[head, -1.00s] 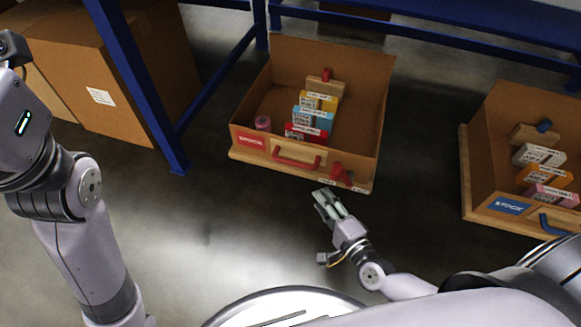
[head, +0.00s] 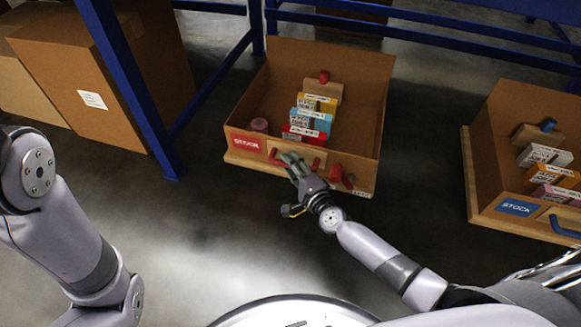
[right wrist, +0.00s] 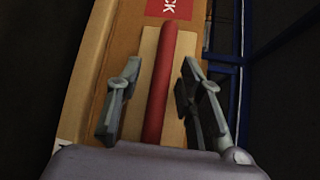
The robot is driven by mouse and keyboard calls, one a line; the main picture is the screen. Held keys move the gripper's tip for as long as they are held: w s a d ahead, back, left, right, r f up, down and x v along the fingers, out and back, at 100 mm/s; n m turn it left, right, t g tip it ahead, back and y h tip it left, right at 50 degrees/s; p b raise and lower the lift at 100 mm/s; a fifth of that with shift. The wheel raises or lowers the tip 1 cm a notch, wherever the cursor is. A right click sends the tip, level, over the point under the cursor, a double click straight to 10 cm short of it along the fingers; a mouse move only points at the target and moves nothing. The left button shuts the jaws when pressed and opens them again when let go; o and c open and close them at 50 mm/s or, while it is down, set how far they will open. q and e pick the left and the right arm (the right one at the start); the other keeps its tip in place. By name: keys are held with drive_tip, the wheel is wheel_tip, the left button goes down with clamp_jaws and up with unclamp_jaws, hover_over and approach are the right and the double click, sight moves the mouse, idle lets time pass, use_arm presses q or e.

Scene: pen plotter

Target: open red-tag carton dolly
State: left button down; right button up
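The red-tag carton dolly (head: 345,85) is an open cardboard box on a wooden base. Its front carries a red STOCK tag (head: 246,143) and a red bar handle (head: 316,165), which also shows in the right wrist view (right wrist: 167,65). My right gripper (head: 290,160) is at the handle and hides its middle in the head view. In the right wrist view the right gripper (right wrist: 160,95) is open, one finger on each side of the red bar, with gaps to both. My left gripper is out of view; only its arm shows.
Yellow, blue and red small boxes (head: 310,120) and a pink roll (head: 259,125) are inside the carton. A blue-tag carton (head: 480,135) stands right. A blue rack post (head: 130,90) stands left. The floor in front is clear.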

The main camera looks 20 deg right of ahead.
drive_tip(key=shift+w, duration=0.3)
drive_tip(key=shift+c, duration=0.5)
clamp_jaws()
